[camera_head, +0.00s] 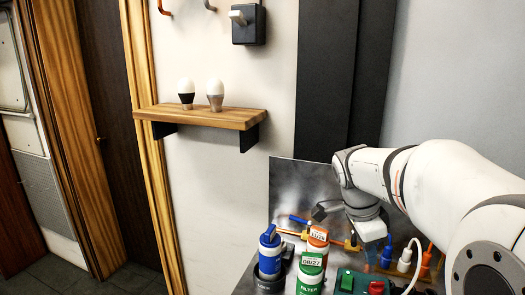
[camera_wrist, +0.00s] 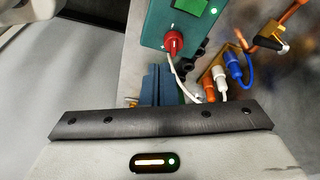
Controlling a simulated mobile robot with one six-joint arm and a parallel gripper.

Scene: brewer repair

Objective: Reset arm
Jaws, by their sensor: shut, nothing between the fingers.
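My gripper (camera_head: 385,256) hangs at the end of my white arm, over the worktop at the lower right of the head view. It also shows in the wrist view (camera_wrist: 158,70), where its blue-grey fingers are together and hold nothing. In the wrist view, a teal box (camera_wrist: 185,22) with a red knob (camera_wrist: 173,43) and a green screen lies beyond the fingers. White, orange and blue plugs (camera_wrist: 232,65) stand in a brass-coloured holder to their right. The fingers appear apart from these things, though the exact gap is unclear.
Blue (camera_head: 270,250), orange-topped (camera_head: 316,240) and green (camera_head: 310,272) canisters stand left of my gripper. The green box (camera_head: 350,283) is in front. A grey metal panel (camera_head: 290,185) rises behind. A wooden wall shelf (camera_head: 205,116) holds two bulbs; the space below it is clear.

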